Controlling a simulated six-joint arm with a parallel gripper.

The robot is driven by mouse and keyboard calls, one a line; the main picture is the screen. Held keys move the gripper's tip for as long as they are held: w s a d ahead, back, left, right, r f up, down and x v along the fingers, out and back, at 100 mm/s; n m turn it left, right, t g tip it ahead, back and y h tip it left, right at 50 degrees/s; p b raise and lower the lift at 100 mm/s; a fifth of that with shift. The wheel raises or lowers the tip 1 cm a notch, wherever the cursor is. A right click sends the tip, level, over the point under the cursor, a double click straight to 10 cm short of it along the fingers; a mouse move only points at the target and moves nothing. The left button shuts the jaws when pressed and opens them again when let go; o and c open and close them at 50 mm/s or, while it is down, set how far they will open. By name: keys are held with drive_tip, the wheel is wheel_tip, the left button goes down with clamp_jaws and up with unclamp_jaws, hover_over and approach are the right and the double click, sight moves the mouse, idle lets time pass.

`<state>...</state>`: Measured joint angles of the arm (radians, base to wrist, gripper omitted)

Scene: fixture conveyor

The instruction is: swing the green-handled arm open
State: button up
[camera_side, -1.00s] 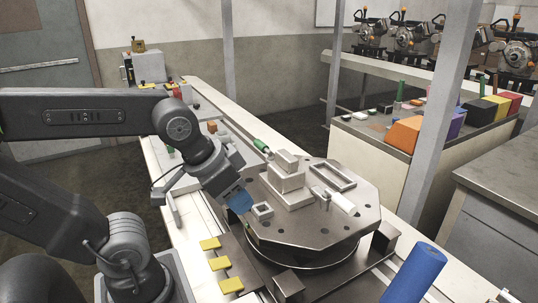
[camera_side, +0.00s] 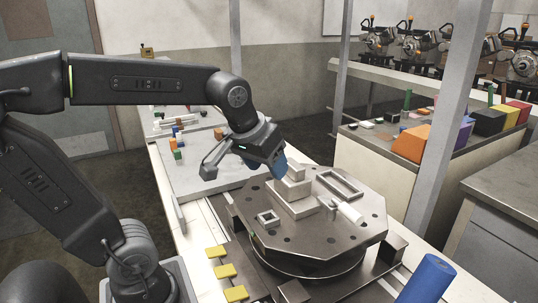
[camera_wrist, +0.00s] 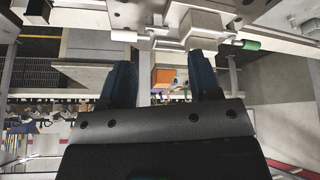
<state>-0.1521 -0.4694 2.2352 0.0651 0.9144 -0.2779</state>
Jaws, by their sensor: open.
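The green handle (camera_wrist: 248,44) shows in the wrist view, right of my fingers, at the end of a thin arm beside the pale stepped block (camera_wrist: 205,28). In the side view my gripper hides the green handle.
A white-handled arm (camera_side: 347,210), a rectangular frame (camera_side: 341,184) and a small square socket (camera_side: 268,218) sit on the plate. Yellow blocks (camera_side: 225,271) line the near left edge. Small coloured parts lie on the conveyor behind.

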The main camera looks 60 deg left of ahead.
drive_tip(key=w+a+f+n+g+y, duration=0.1)
drive_tip(key=w+a+n, duration=0.4)
drive_tip(key=a, duration=0.5)
drive_tip(key=w+a+f+n+g+y, duration=0.15)
drive_tip(key=w+a+n, duration=0.3)
drive_tip(key=a, duration=0.45)
drive_tip(key=w+a+f+n+g+y, duration=0.1)
drive_tip(key=w+a+n, duration=0.4)
drive_tip(key=a, duration=0.5)
drive_tip(key=shift+m+t, duration=0.25)
drive_tip(key=shift+m, duration=0.1)
drive_tip(key=x, duration=0.9)
drive_tip(key=d+x, duration=0.1)
drive_tip(key=x, duration=0.4)
drive_tip(key=shift+w+f, duration=0.15)
drive_tip(key=shift+w, duration=0.2)
drive_tip(key=shift+c, duration=0.2)
clamp_jaws()
